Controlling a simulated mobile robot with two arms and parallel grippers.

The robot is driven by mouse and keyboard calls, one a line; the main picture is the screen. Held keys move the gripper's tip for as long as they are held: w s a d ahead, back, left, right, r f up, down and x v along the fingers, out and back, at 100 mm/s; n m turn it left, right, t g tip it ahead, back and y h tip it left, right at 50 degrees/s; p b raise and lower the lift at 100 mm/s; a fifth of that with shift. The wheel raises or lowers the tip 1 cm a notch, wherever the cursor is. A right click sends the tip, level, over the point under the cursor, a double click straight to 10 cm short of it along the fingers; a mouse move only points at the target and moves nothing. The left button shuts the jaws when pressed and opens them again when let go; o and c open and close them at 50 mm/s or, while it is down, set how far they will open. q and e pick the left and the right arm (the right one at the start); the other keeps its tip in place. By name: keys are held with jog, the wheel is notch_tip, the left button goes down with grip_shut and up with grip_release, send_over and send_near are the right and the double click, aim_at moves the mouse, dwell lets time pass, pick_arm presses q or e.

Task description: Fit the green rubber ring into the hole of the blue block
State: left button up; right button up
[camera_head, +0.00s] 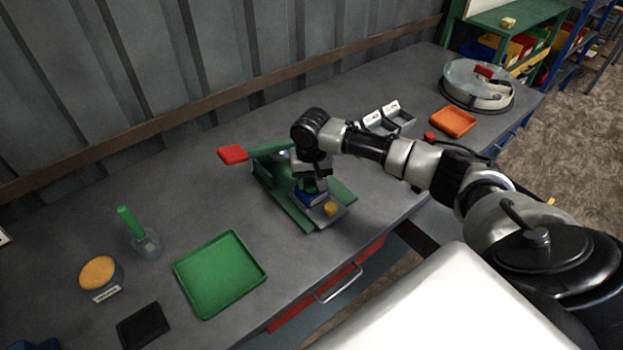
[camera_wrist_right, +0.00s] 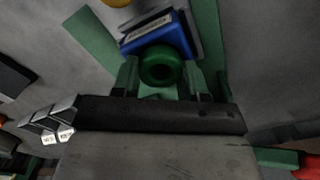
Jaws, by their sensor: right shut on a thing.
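The blue block (camera_head: 309,197) sits on the green press-like fixture (camera_head: 300,213) on the workbench, and it also shows in the right wrist view (camera_wrist_right: 160,36) with a pale label on top. My right gripper (camera_head: 314,184) points down right over the block. In the right wrist view, my right gripper (camera_wrist_right: 161,76) is shut on the green rubber ring (camera_wrist_right: 161,66), which lies between its two fingers. The ring overlaps the near side of the block in that view. The block's hole is hidden, and I cannot tell whether ring and block touch. My left gripper is not in view.
A green tray (camera_head: 220,274) lies to the left. The bench between is clear.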

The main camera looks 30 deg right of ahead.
aim_at(311, 182)
jog(key=shift+s+a+f, duration=0.2)
jog(key=shift+s+f, duration=0.25)
jog(key=shift+f, duration=0.35)
jog(key=o, duration=0.7)
jog(key=shift+o, duration=1)
jog(key=shift+w+a, duration=0.1)
jog(key=shift+a, duration=0.05)
jog(key=shift+w+d+r+b, duration=0.2)
jog(key=shift+r+b, duration=0.1)
jog(key=shift+r, duration=0.1)
notch_tip(311, 182, up, 13)
jog(key=b, duration=0.1)
jog(key=shift+w+d+f, duration=0.15)
jog(key=shift+f, duration=0.05)
